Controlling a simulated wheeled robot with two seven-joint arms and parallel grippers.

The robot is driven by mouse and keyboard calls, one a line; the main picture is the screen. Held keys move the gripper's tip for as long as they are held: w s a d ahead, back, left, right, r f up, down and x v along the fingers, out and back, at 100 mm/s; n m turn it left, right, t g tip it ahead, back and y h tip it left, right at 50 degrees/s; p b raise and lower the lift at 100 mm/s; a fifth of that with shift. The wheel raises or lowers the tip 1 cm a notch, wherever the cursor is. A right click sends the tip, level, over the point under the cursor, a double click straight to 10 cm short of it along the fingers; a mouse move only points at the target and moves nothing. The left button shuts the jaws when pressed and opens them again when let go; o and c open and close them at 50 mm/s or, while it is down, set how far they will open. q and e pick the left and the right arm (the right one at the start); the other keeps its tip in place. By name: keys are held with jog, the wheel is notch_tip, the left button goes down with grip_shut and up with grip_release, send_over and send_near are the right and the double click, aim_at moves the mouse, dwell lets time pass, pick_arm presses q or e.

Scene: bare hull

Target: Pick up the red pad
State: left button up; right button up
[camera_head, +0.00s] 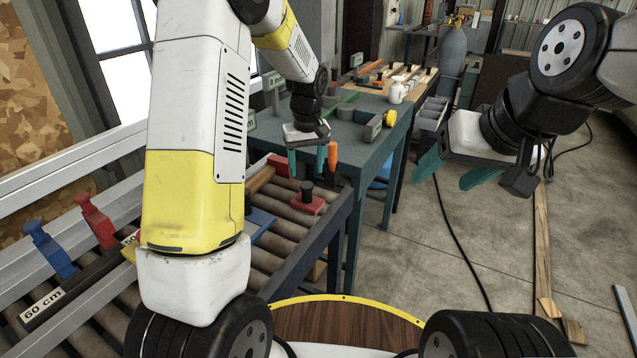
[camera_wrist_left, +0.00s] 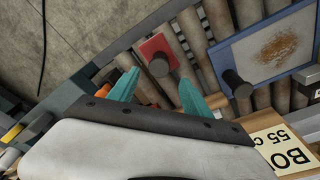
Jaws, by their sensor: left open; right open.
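The red pad (camera_head: 309,206) lies on the roller conveyor near its right end, with an upright black knob on top. My left gripper (camera_head: 307,160) is above and a little behind it, fingers pointing down, open and empty. In the left wrist view the red pad (camera_wrist_left: 148,47) lies beyond the open fingers of the left gripper (camera_wrist_left: 158,82), with its black knob showing between them. The knob and fingers look apart. My right gripper (camera_head: 452,172) is open and empty over the floor at the right.
A blue-framed board (camera_wrist_left: 268,48) with a brown patch and a black knob lies beside the red pad. Blue (camera_head: 50,252) and red (camera_head: 96,221) clamps stand on the left rail. A teal table (camera_head: 345,150) with tools stands behind the conveyor. Floor at right is mostly clear.

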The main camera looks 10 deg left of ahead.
aim_at(307, 185)
pick_arm(q)
jog(key=f, duration=0.5)
jog(key=w+f, duration=0.1)
jog(key=f, duration=0.1)
jog(key=shift+f, duration=0.25)
grip_shut()
